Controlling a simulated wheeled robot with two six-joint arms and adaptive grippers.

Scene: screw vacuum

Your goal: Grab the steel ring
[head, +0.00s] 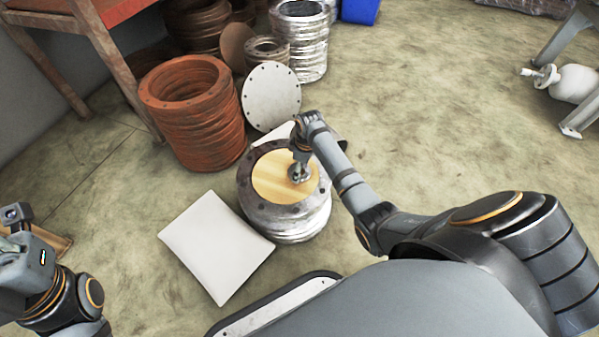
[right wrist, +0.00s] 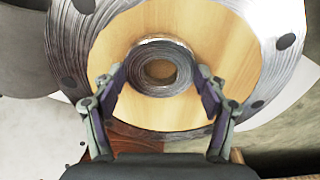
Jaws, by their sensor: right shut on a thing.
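A small steel ring (right wrist: 158,90) with a round hole lies on or just above a pale wooden disc (right wrist: 220,45) in the right wrist view. My right gripper (right wrist: 160,92) is around it, one finger at each side, shut on the ring. In the head view my right gripper (head: 299,175) points down over the right part of the wooden disc (head: 268,182) and mostly hides the ring. The disc sits on top of a stack of large grey metal flanges (head: 255,208). My left gripper (head: 18,213) is at the far left edge, away from the stack; its fingers are unclear.
A white pad (head: 217,247) lies on the floor in front left of the stack. Rusty orange flanges (head: 195,130), a pale round plate (head: 271,97) and a silver stack (head: 303,50) stand behind. A worn table (head: 115,40) is back left.

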